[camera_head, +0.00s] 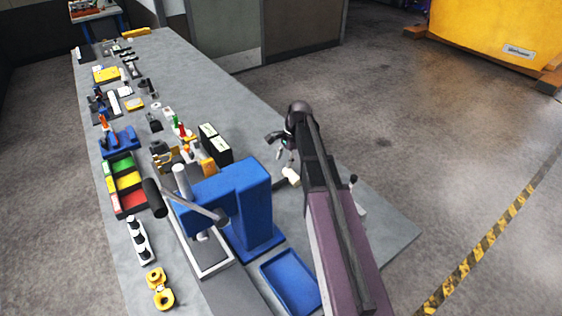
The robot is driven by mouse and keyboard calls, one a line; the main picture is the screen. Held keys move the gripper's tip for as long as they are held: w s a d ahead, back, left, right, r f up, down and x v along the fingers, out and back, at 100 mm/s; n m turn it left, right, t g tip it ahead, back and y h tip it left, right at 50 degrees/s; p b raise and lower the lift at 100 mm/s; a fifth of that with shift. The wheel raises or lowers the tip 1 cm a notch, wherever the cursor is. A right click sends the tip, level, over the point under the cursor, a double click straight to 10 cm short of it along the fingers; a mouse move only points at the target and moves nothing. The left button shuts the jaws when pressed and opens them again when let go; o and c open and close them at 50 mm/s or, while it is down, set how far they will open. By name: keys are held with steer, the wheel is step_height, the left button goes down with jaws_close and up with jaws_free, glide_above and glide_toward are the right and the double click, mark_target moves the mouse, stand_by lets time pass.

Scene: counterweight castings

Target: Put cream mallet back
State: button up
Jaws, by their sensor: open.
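A small cream mallet head (291,176) lies on the grey bench, left of my arm, with a short darker part reaching left from it that may be its handle. My gripper (283,150) is open and hangs just above and behind the cream head at the end of my arm. It looks empty; a gap between gripper and mallet is hard to judge from this angle. My arm hides part of the bench right of the mallet.
A blue arbor press (240,205) stands left of the mallet, with a blue tray (289,281) in front. Black boxes (215,146) and red, yellow and green bins (126,181) stand farther left. Bare bench lies at the right corner.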

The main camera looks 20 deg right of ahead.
steer(key=shift+d+r+p, duration=0.2)
steer(key=shift+r+p, duration=0.2)
steer(key=shift+r, duration=0.2)
steer(key=shift+w, duration=0.1)
stand_by(0.5)
step_height(320, 180, up, 9)
steer(key=p, duration=0.9)
steer(key=shift+r, duration=0.2)
steer(key=shift+r+p, duration=0.1)
steer(key=shift+p, duration=0.2)
steer(key=shift+r, duration=0.15)
